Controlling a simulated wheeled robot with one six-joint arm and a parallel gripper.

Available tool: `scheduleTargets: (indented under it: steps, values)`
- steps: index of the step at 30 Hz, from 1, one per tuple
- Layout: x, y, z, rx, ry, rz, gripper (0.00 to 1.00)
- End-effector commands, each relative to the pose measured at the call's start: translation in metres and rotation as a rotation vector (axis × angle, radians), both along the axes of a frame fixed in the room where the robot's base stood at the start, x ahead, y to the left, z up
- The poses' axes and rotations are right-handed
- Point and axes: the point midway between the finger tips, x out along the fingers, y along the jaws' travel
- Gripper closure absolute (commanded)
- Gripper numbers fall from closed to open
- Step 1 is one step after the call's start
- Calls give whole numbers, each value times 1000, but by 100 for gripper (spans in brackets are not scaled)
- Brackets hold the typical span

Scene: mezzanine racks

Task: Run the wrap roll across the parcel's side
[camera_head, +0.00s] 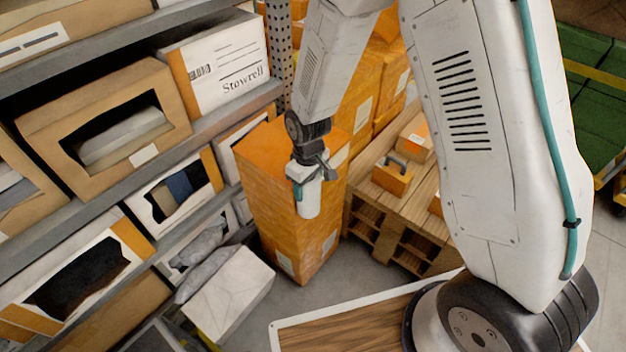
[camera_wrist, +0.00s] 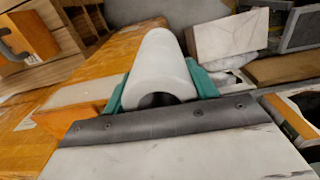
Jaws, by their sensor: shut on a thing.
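The parcel (camera_head: 280,213) is a tall orange-brown box standing upright on the floor beside the shelf rack, with pale labels on its faces. It also fills the left part of the wrist view (camera_wrist: 108,62). The wrap roll (camera_head: 310,198) is a white cylinder in front of the parcel's side. My gripper (camera_head: 300,180) is shut on the roll, whose hollow end faces the wrist camera (camera_wrist: 163,75) between two teal fingers. I cannot tell whether the roll touches the parcel. My gripper and the roll hide part of the parcel's side.
Shelves with open cartons (camera_head: 105,125) line the left. A white box (camera_head: 232,293) lies low beside the parcel. A wooden pallet stack (camera_head: 415,205) with small orange boxes (camera_head: 393,174) stands to the right. Grey floor (camera_head: 345,271) shows in front of the parcel.

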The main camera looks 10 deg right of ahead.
Motion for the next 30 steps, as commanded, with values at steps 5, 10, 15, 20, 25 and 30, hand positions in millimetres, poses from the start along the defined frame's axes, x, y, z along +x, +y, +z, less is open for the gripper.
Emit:
scheduleTargets:
  steps: [5, 10, 15, 20, 25, 30]
  values:
    - [-1, 4, 1, 1, -3, 1, 67]
    - [-1, 4, 1, 2, -4, 1, 67]
    - [-8, -2, 1, 2, -4, -1, 67]
    - [-22, -11, 1, 1, -3, -1, 67]
    - [-36, -22, 1, 0, -2, -1, 67]
    - [-50, -31, 1, 1, -1, -1, 67]
